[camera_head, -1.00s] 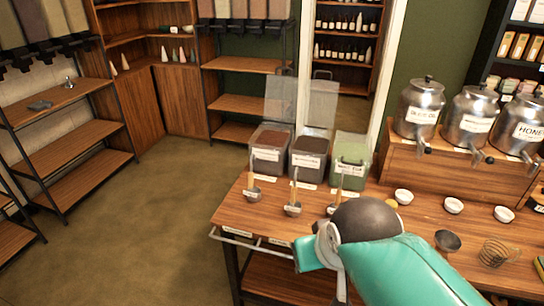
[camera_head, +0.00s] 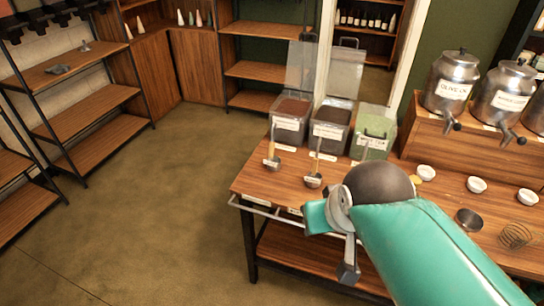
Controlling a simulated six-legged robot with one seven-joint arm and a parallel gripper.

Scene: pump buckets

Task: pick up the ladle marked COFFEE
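Two small ladles with upright handles stand at the table's left end, before the bins: a left ladle (camera_head: 271,161) and a middle ladle (camera_head: 314,179). Their tags are too small to read, so I cannot tell which is marked COFFEE. A third handle shows partly behind my arm, before the green bin. Three clear bins stand behind them: a reddish-brown bin (camera_head: 291,120), a dark-brown bin (camera_head: 330,127) and a green bin (camera_head: 374,133). My gripper (camera_head: 348,271) seems to hang below my teal arm, in front of the table edge; its fingers are not clear.
The wooden table (camera_head: 257,181) has a metal rail (camera_head: 262,209) along its front. White bowls (camera_head: 426,172), a dark metal cup (camera_head: 468,219) and a wire whisk (camera_head: 515,236) lie to the right. Metal dispensers (camera_head: 451,82) stand behind. The floor at left is clear.

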